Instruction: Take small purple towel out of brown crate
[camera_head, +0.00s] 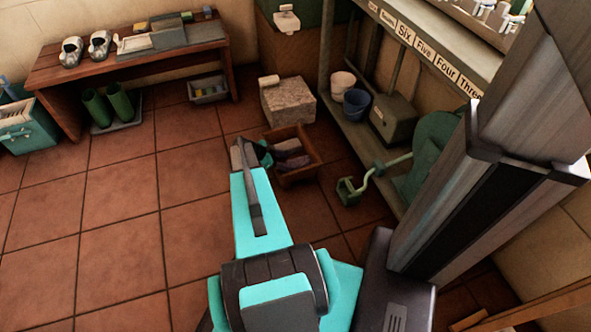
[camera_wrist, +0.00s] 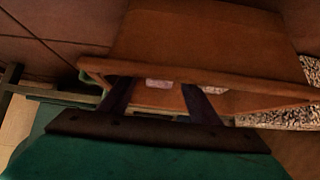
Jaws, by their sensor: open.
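The brown crate (camera_head: 300,178) stands on the tiled floor, open at the top. Inside it lie purple cloths, a lighter one (camera_head: 288,146) toward the back and a darker one (camera_head: 294,163) in front; I cannot tell which is the small towel. My gripper (camera_head: 269,154) is at the crate's left side, partly hidden by my arm. In the wrist view my gripper (camera_wrist: 158,98) is open, its two dark fingers reaching to the crate's rim (camera_wrist: 200,75). Small pale pinkish patches (camera_wrist: 158,84) show below the rim, between and beside the fingers. Nothing is seen held.
A speckled stone block (camera_head: 288,102) stands behind the crate. A wooden bench (camera_head: 130,65) is at the back left. The left floor is clear.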

